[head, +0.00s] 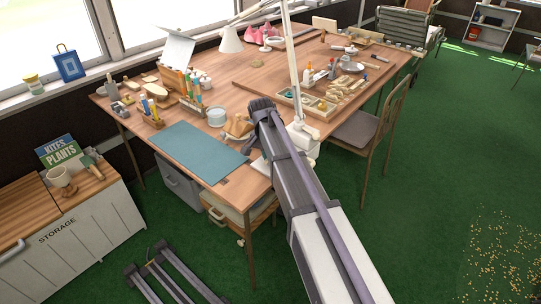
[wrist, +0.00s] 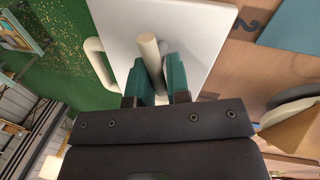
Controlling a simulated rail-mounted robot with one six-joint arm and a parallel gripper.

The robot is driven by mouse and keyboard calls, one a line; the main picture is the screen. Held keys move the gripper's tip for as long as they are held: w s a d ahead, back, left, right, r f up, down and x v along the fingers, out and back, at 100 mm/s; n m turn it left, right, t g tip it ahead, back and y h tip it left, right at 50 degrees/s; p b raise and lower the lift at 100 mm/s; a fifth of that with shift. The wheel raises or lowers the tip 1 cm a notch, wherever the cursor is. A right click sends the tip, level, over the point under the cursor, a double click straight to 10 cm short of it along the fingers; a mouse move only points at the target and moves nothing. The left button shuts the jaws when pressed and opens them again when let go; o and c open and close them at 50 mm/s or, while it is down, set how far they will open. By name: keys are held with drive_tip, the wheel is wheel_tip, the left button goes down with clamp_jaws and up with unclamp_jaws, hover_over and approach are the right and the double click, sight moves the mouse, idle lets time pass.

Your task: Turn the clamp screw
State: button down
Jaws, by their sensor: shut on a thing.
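In the wrist view, a cream rod with a rounded end (wrist: 149,48), seemingly the clamp screw or its handle, stands between the two teal fingers of my gripper (wrist: 160,80). The fingers are shut on it. Behind it is a broad white plate (wrist: 195,25), with a curved cream bar (wrist: 97,62) at its left edge. In the head view, a white piece (head: 260,166) shows at the table's front edge beside my arm, near the white lamp base (head: 304,138). My arm hides the gripper and the screw there.
The wooden table (head: 228,90) carries a teal mat (head: 199,151), a round tin (head: 216,117), bread-like wedges (head: 238,126) and a sorting tray (head: 312,103). A chair (head: 368,130) stands close on the right. The storage cabinet (head: 80,225) is at left. Green floor (head: 450,130) at right is mostly clear.

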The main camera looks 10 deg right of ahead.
drive_tip(key=shift+s, duration=0.15)
drive_tip(key=c, duration=1.1)
unclamp_jaws()
drive_tip(key=shift+d, duration=0.1)
drive_tip(key=shift+c, duration=0.2)
drive_tip(key=shift+r, duration=0.1)
wheel_tip(320, 180, up, 10)
drive_tip(key=w+a+p, duration=0.1)
drive_tip(key=p, duration=0.9)
drive_tip(key=shift+w+a+r+p, duration=0.2)
drive_tip(key=shift+w+a+p, duration=0.1)
drive_tip(key=shift+a+p, duration=0.05)
